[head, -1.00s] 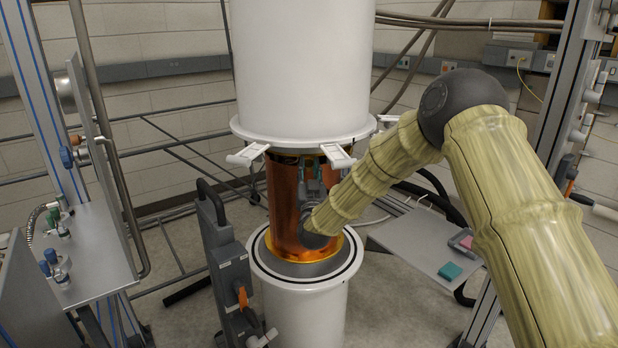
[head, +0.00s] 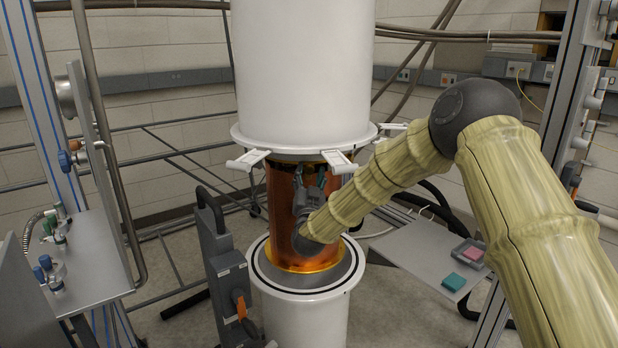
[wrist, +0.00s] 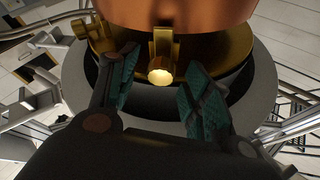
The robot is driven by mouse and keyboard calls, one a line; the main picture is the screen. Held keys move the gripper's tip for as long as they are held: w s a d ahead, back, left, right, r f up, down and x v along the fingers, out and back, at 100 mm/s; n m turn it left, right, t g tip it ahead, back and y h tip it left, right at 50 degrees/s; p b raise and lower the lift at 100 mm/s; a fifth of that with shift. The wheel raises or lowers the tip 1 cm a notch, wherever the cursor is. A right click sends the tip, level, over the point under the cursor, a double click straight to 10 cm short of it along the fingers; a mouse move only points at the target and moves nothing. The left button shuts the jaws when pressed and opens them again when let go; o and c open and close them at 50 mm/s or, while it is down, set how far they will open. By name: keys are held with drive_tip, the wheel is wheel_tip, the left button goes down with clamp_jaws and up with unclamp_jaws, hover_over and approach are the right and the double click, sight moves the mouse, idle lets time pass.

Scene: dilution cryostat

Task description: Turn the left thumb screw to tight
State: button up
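My gripper (head: 315,184) is in front of the copper can (head: 280,205), its fingers pointing up under the white upper vessel. In the wrist view my gripper (wrist: 162,88) is open, with teal pads apart. A brass thumb screw (wrist: 160,70) with a round pale head shows between the two fingers, with gaps on both sides. It sits in a brass bracket on the gold flange (wrist: 232,50). A second brass fitting (wrist: 98,38) shows at the left, partly behind a finger. I cannot tell from the views which one is the left screw. The screws are not discernible in the head view.
The white upper vessel (head: 302,75) with its rim and protruding white clamps (head: 248,160) is just above my gripper. The white lower vessel (head: 305,320) stands below. A grey post with an orange handle (head: 238,303) is at left. A shelf (head: 420,250) is at right.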

drive_tip(key=v, duration=1.2)
idle(0.5)
